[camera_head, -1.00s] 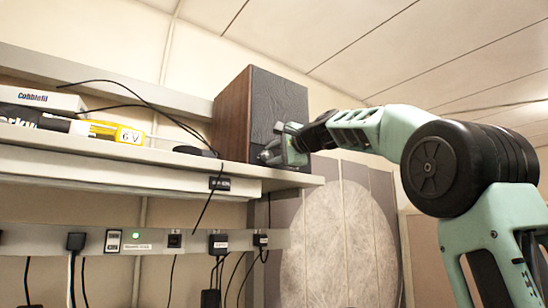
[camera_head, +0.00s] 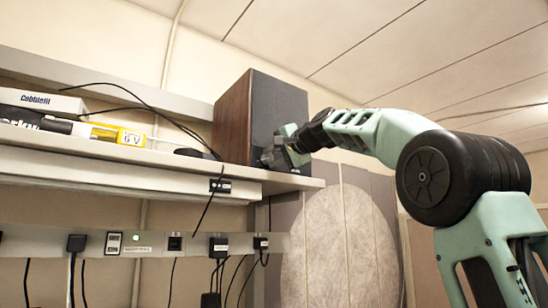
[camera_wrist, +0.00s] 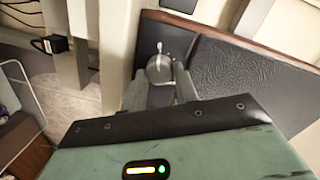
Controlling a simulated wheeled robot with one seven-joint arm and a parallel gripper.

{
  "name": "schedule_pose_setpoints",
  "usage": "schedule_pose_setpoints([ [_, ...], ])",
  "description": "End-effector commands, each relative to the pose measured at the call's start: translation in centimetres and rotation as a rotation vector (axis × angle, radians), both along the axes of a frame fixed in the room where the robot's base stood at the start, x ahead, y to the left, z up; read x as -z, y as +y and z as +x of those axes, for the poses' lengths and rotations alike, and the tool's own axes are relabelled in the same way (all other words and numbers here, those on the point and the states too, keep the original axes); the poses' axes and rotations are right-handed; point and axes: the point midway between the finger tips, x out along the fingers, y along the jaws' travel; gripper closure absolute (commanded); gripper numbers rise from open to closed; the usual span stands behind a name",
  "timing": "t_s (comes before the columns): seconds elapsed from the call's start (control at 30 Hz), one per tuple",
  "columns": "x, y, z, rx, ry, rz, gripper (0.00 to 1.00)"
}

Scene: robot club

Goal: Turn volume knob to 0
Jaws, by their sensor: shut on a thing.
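The speaker (camera_head: 232,120), with wood sides and a dark textured front, stands on the right end of the shelf. Its silver round volume knob (camera_wrist: 160,68) shows in the wrist view low on the speaker's front, with a small pointer sticking up. My gripper (camera_wrist: 158,80) has one finger on each side of the knob and is shut on it. In the head view my gripper (camera_head: 276,158) is at the speaker's lower front and hides the knob. I cannot read any volume marks.
The shelf (camera_head: 290,184) also holds a white box (camera_head: 40,100), a yellow 6 V item (camera_head: 130,137) and loose black cables. A power strip (camera_head: 150,244) with several plugs runs below. A round pale panel (camera_head: 325,245) is under the speaker.

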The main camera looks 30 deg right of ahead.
Motion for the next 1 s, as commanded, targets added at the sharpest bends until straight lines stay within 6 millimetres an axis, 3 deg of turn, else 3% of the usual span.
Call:
schedule_pose_setpoints([
  [0.2, 0.2, 0.1, 0.1, -0.003, 0.006, 0.000, 0.93],
  [0.23, 0.2, 0.1, 0.1, -0.003, 0.006, 0.000, 0.62],
  [0.67, 0.1, -0.1, -0.9, 0.001, 0.001, 0.001, 0.62],
  [1.0, -0.4, -0.7, -8.0, 0.001, 0.000, 0.000, 0.62],
])
